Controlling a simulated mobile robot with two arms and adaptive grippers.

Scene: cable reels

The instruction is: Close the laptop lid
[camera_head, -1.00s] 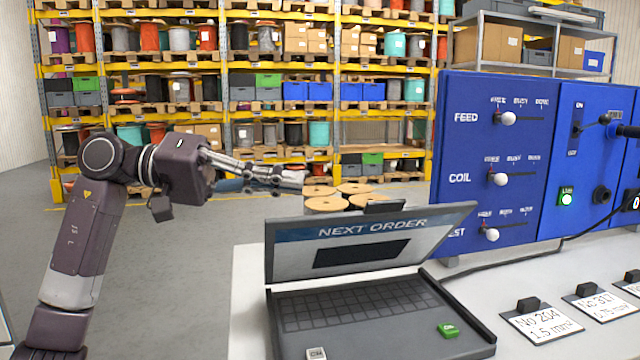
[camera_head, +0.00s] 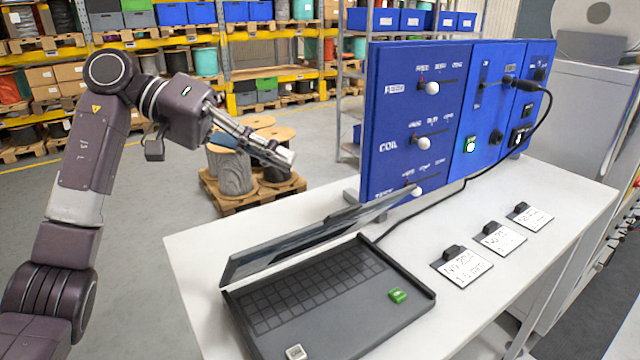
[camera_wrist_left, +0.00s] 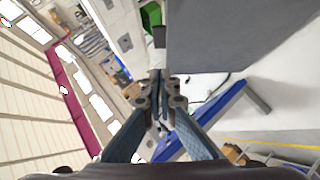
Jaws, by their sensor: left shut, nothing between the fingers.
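The laptop (camera_head: 330,305) stands open on the white table in the head view. Its dark lid (camera_head: 300,245) is raised over the rear of the keyboard and shows as a thin, foreshortened band, so its exact angle is hard to tell. My left gripper (camera_head: 287,158) is shut and empty, up behind the lid in the picture, with a visible gap between them. In the left wrist view its closed fingers (camera_wrist_left: 160,90) show in the middle; a plain dark grey surface beside them cannot be identified for sure. My right gripper is not in view.
A blue control panel (camera_head: 415,120) stands behind, with a black cable running to the laptop. Label cards (camera_head: 462,267) lie on the right. Reels on a pallet (camera_head: 250,185) stand beyond the table (camera_head: 190,250).

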